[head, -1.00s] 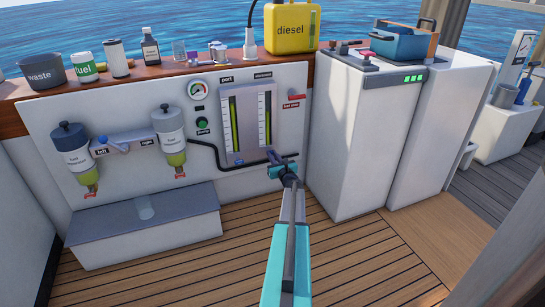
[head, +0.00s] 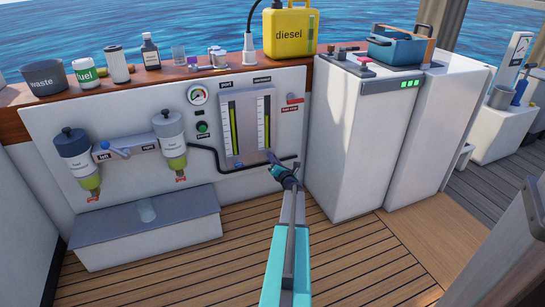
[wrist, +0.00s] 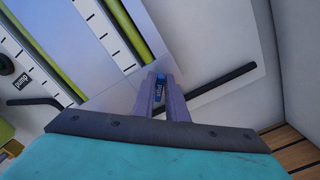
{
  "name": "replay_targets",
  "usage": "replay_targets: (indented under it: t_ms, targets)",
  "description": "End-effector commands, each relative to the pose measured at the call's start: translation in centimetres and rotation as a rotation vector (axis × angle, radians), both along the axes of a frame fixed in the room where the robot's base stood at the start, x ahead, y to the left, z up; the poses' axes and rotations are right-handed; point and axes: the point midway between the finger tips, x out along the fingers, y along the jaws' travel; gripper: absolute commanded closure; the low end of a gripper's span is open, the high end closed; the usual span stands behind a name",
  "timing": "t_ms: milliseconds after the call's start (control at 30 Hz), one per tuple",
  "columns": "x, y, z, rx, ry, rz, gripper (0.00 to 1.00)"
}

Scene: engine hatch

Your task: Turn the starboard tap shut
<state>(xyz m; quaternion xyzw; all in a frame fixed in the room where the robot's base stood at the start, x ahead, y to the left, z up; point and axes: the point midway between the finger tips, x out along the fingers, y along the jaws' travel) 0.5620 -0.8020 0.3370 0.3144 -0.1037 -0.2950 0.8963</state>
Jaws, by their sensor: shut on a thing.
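The starboard tap is a small blue handle (wrist: 159,88) with pale lettering, at the foot of the gauge panel. In the wrist view it sits between the two grey fingers of my gripper (wrist: 160,95), which are shut on it. In the head view my gripper (head: 271,157) reaches the lower end of the starboard sight glass (head: 267,122) and hides the tap. The port tap (head: 238,165), also blue, shows below the port sight glass (head: 232,130). Both glasses hold yellow-green liquid.
A black pipe (head: 205,150) runs along the wall past the taps. A red lever (head: 294,98) is up to the right. A white cabinet (head: 345,145) stands close on the right. Two filter bowls (head: 170,140) (head: 78,160) hang on the left. The wooden deck in front is clear.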

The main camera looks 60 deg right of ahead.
Motion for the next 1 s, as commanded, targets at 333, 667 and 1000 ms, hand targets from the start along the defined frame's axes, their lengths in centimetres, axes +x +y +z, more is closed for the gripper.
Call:
replay_targets:
  t_ms: [333,667,1000]
  targets:
    - [-0.03,-0.12,0.00,0.265,-0.194,0.004,1.00]
    - [-0.15,-0.24,-0.34,0.512,-0.376,0.002,1.00]
    - [-0.20,-0.25,-0.69,0.686,-0.505,0.002,1.00]
